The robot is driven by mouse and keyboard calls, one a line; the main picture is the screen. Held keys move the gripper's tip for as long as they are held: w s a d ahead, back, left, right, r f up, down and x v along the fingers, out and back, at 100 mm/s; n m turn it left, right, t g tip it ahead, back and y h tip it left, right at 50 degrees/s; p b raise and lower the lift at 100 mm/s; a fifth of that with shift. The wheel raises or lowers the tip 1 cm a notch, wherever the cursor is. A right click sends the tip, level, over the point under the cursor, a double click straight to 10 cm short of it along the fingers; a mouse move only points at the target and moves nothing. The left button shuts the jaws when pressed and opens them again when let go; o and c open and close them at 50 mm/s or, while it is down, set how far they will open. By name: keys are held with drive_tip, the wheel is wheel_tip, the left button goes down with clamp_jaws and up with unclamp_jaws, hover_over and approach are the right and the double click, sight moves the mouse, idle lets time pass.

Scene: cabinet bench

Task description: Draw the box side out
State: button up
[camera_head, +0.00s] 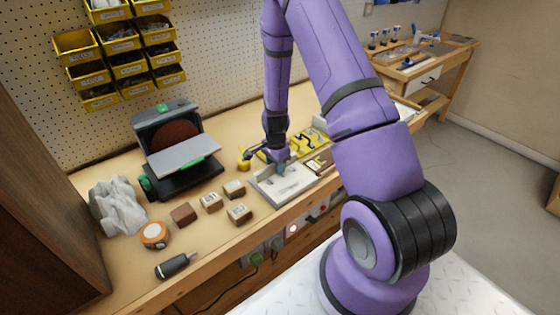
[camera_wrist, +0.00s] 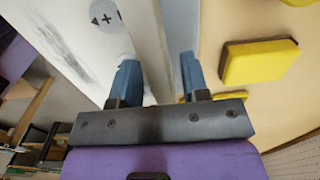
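The pale grey-white box (camera_head: 287,187) lies on the bench near its front edge, in the middle of the head view. In the wrist view its white face (camera_wrist: 75,30) carries a dark plus mark and a triangle, and a blue-grey strip (camera_wrist: 178,22) runs along its edge. My gripper (camera_head: 281,167) points down over the box's far part. In the wrist view its two blue fingers (camera_wrist: 160,76) stand apart, with pale box surface and the strip's edge between them. I cannot tell whether either finger touches the box.
A sander (camera_head: 178,150) stands behind. A yellow block (camera_wrist: 260,62) lies close beside the box in the wrist view.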

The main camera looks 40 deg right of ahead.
clamp_jaws()
drive_tip(key=shift+w, duration=1.2)
unclamp_jaws()
wheel_tip(320, 180, up, 11)
idle(0.9)
